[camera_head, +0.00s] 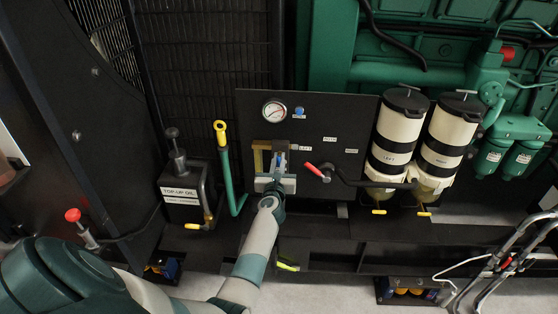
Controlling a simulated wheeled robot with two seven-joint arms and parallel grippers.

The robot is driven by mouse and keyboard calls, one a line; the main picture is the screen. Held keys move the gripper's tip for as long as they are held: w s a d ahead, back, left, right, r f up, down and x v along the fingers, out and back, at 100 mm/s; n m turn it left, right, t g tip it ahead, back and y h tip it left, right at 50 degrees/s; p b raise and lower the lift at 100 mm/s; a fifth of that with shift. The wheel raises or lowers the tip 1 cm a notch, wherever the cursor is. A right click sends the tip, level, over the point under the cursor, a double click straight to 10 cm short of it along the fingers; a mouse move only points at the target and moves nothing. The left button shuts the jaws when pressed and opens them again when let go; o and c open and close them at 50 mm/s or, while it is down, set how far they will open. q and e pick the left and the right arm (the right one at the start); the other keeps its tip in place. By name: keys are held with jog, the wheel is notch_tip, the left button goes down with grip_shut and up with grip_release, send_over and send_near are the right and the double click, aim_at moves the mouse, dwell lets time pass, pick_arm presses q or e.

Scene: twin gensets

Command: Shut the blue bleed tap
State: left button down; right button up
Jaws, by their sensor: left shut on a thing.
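My left arm comes up from the bottom, and its gripper (278,168) is at the lower left of the black panel. It is shut on a small blue part, which I take as the blue bleed tap (281,158). The gripper hides most of this tap, so the exact angle of its handle cannot be told. A separate small blue knob (299,113) sits higher on the panel, beside a round gauge (274,111), apart from the gripper. My right gripper is not in view.
Right of the gripper, a red-ended black lever (315,169) sticks out of the panel (330,120). Two cream-and-black filters (400,128) stand farther right. A top-up oil can (181,193) and a green, yellow-topped pipe (226,165) are at the left.

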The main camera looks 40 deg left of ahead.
pick_arm(q)
jog(key=shift+m, duration=0.4)
jog(key=m+p, duration=0.2)
jog(key=m, duration=0.3)
jog(key=m+p, duration=0.2)
jog(key=m, duration=0.4)
jog(key=m+p, duration=0.2)
jog(key=m, duration=0.4)
jog(key=m+p, duration=0.1)
jog(key=m, duration=0.4)
jog(key=shift+m, duration=0.3)
jog(key=c, duration=1.9)
grip_release()
jog(key=shift+o, duration=0.2)
